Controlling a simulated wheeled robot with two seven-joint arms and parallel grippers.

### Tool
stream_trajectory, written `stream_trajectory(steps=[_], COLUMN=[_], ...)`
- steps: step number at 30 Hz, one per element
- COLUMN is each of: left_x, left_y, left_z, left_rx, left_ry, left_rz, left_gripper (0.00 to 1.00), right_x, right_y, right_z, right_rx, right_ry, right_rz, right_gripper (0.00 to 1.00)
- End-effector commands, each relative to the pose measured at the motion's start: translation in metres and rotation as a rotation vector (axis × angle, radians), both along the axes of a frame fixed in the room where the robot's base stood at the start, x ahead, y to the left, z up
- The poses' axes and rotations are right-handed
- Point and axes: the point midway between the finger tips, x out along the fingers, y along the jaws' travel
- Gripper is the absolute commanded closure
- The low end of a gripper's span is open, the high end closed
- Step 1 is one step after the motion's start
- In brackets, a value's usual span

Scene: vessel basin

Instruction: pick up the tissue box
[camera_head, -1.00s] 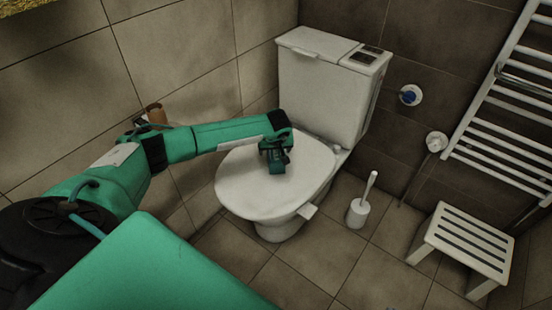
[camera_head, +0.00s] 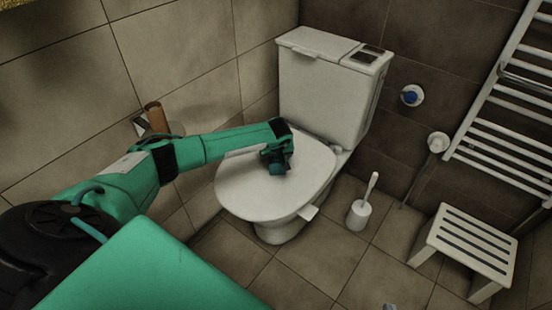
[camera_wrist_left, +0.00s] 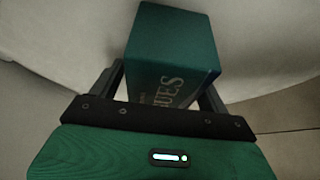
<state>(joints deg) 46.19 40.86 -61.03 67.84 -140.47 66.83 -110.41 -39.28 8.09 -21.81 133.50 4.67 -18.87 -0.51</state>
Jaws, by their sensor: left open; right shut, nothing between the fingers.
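The tissue box (camera_wrist_left: 178,45) is dark green with pale lettering on one side. In the left wrist view it stands between the two fingers of my left gripper (camera_wrist_left: 165,88). The fingers are open on either side of it and are not closed on it. In the head view my left arm reaches in from the left, and its gripper (camera_head: 277,158) is over the closed toilet lid (camera_head: 245,190). The box is hard to tell from the green gripper there. Only a small grey tip of my right gripper (camera_head: 390,306) shows at the bottom edge; it is shut and empty.
The toilet cistern (camera_head: 318,95) rises behind the lid. A tiled wall with a brown roll (camera_head: 155,117) is close to my left arm. A toilet brush (camera_head: 360,210) and a white slatted stool (camera_head: 465,243) stand to the right, with bare floor between.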

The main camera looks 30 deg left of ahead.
Motion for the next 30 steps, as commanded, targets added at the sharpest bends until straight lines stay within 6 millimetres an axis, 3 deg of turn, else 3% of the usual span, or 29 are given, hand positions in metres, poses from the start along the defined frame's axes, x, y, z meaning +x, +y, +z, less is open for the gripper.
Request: stream_trajectory(steps=[12, 20, 30], left_x=[0.0000, -0.0001, 0.0000], left_y=[0.0001, 0.0001, -0.0001], left_z=[-0.0023, -0.0024, -0.0001], left_rx=[0.000, 0.000, 0.000], left_ry=[0.000, 0.000, 0.000], left_rz=[0.000, 0.000, 0.001], left_gripper=[0.22, 0.71, 0.71], right_x=[0.0000, 0.0001, 0.0000], right_y=[-0.0001, 0.0000, 0.0000], right_z=[-0.0025, -0.0026, -0.0003], right_rx=[0.000, 0.000, 0.000], right_ry=[0.000, 0.000, 0.000], right_rz=[0.000, 0.000, 0.000], right_gripper=[1.00, 1.00, 1.00])
